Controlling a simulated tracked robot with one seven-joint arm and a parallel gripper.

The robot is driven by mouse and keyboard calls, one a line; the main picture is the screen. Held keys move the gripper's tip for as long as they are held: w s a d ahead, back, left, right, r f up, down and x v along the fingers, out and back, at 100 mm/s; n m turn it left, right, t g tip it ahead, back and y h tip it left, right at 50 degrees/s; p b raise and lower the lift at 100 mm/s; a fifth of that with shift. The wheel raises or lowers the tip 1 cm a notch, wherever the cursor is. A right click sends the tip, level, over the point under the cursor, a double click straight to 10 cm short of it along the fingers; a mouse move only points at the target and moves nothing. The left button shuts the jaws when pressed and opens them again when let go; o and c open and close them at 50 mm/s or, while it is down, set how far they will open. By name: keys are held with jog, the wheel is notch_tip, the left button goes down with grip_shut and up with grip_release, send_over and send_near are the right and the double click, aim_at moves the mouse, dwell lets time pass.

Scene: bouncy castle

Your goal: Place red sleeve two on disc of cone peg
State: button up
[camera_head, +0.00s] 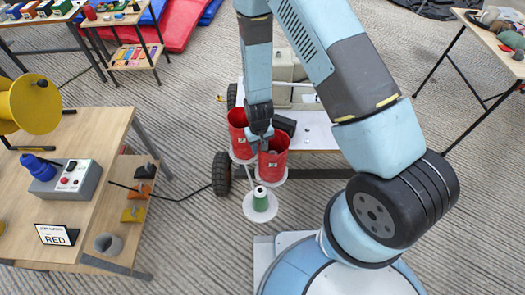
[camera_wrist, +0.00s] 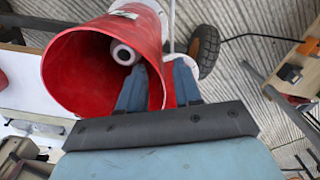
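Two red sleeves, like open buckets, stand on white discs: one at the back left (camera_head: 239,132) and one nearer (camera_head: 273,162). I cannot read which is sleeve two. A green cone peg (camera_head: 260,198) stands on a bare white disc (camera_head: 250,212) just in front of them. A pale round peg tip (camera_wrist: 122,55) shows inside that sleeve.
A wooden table (camera_head: 112,125) at left holds a yellow reel (camera_head: 30,105), a grey control box (camera_head: 66,180) and a sign reading RED (camera_head: 57,235). A black wheel (camera_head: 221,173) is left of the sleeves. Another table (camera_head: 500,45) is at right. Floor around the cone peg is clear.

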jog(key=shift+r, duration=3.95)
jog(key=w+d+r+m+t, duration=0.1)
jog(key=d+r, duration=0.2)
jog(key=r, duration=0.7)
jog(key=w+d+r+t+y, duration=0.1)
jog(key=d+r, duration=0.2)
jog(key=r, duration=0.7)
jog(key=w+d+r+m, duration=0.1)
jog(key=d+r, duration=0.2)
jog(key=r, duration=0.7)
jog(key=s+d+r+m+t, duration=0.1)
jog(key=s+d+r, duration=0.6)
jog(key=s+r, duration=0.2)
jog(key=s+d+r+m+t+h, duration=0.1)
jog(key=s+d+r+t, duration=0.1)
jog(key=s+d+r, duration=0.5)
notch_tip(320, 180, up, 3)
jog(key=shift+s+f+t, duration=0.1)
jog(key=shift+s+t, duration=0.2)
jog(key=shift+s, duration=0.8)
